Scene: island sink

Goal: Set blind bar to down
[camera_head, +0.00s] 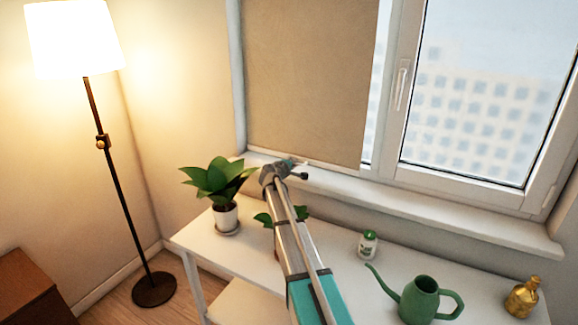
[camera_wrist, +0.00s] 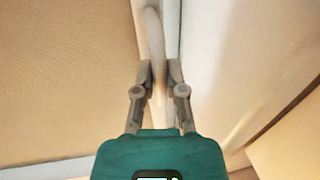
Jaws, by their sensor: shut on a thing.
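The beige blind (camera_head: 310,75) covers the left part of the window, with its lower edge close above the windowsill. Its pale blind bar (camera_head: 338,166) runs along that lower edge. My gripper (camera_head: 290,166) is at the bar, left of its middle. In the wrist view the blind's fabric (camera_wrist: 65,70) fills the left side, and the bar (camera_wrist: 150,32) runs down between the fingertips. My gripper, also in the wrist view (camera_wrist: 160,76), is shut on the bar.
My arm passes over the table. A lit floor lamp (camera_head: 112,180) stands at left.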

